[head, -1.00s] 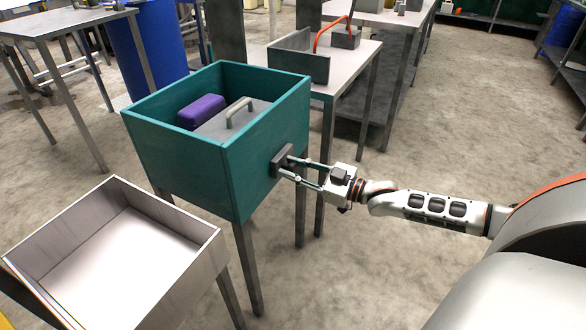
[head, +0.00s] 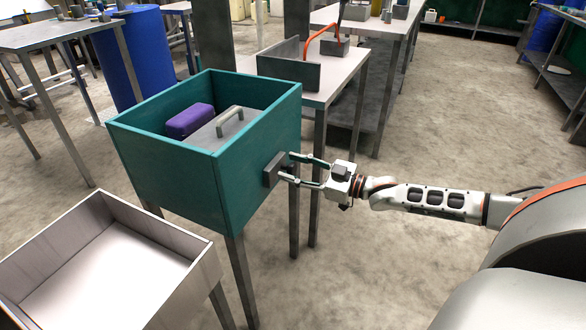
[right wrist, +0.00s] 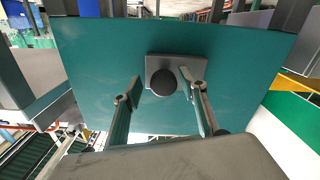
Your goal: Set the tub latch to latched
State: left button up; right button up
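The tub latch (head: 272,170) is a small dark grey plate on the right outer wall of the teal tub (head: 215,190). In the right wrist view the latch plate (right wrist: 153,64) carries a dark round knob (right wrist: 165,81). My right gripper (head: 287,166) is at the latch with its fingers spread. In the right wrist view my right gripper's fingers (right wrist: 166,86) stand on either side of the knob, with visible gaps. I cannot tell how deep the knob sits between them. My left gripper is not in view.
Inside the tub are a purple block (head: 189,120) and a grey lid-like panel with a handle (head: 229,121). An open pale tray (head: 95,265) stands at lower left. A workbench (head: 335,77) stands behind the tub. The floor to the right is clear.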

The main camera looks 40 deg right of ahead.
jog(key=shift+s, duration=0.1)
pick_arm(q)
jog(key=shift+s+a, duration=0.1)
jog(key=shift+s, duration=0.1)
pick_arm(e)
jog(key=v, duration=1.2)
dwell(0.6)
